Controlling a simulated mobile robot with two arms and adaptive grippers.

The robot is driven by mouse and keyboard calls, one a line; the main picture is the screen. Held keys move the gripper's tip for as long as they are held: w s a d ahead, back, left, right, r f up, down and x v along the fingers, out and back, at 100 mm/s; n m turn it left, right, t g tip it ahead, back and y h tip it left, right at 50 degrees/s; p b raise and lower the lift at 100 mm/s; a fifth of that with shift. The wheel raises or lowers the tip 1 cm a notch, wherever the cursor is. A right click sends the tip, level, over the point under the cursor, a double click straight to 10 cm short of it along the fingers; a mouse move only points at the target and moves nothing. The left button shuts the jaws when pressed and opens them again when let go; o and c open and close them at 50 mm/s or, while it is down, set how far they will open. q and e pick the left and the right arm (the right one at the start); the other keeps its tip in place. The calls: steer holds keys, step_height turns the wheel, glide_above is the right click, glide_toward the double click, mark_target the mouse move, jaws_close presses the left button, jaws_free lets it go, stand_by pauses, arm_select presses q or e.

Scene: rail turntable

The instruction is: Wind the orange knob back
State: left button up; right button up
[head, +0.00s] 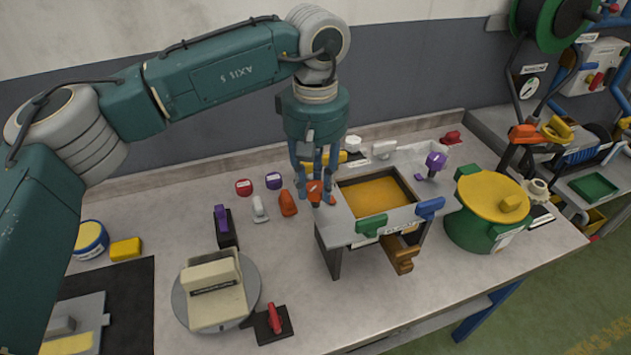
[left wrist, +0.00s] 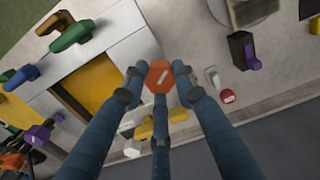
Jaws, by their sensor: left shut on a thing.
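The orange knob (head: 315,188) sits at the left back corner of the stand with a yellow-filled tray (head: 339,190). In the left wrist view the knob (left wrist: 161,75) is six-sided with a pale line across its top. My left gripper (head: 316,197) points down over it, with its blue fingers closed around the knob. In the left wrist view the fingertips of my left gripper (left wrist: 158,83) are against or very near its sides. The fingers partly hide the knob in the head view. My right gripper is in neither view.
An orange lever (head: 288,203) and a white lever (head: 259,209) stand left of the stand. Green (head: 370,226) and blue (head: 430,208) handles jut from its front. A green drum with a yellow lid (head: 493,196) stands to the right. The front right bench surface is clear.

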arm_select(q)
steer(key=n+b, duration=0.2)
steer(key=n, duration=0.1)
steer(key=shift+f, duration=0.1)
steer(key=n+b, duration=0.2)
steer(key=shift+n, duration=0.3)
steer(key=n+b, duration=0.1)
steer(key=n, duration=0.2)
steer(key=shift+n+b, duration=0.3)
steer(key=shift+n, duration=0.1)
steer(key=n+b, duration=0.1)
steer(key=n, duration=0.3)
steer(key=shift+b, duration=0.3)
steer(key=n+b, duration=0.1)
steer(key=n, duration=0.3)
steer(key=n+b, duration=0.1)
steer(key=n, duration=0.2)
steer(key=shift+w+n, duration=0.1)
steer(key=shift+n, duration=0.3)
steer(key=n+b, duration=0.1)
steer(key=n, duration=0.3)
steer(key=shift+r, duration=0.2)
steer(key=shift+n+b, duration=0.45)
steer(key=shift+n, duration=0.95)
steer(key=shift+r, duration=0.1)
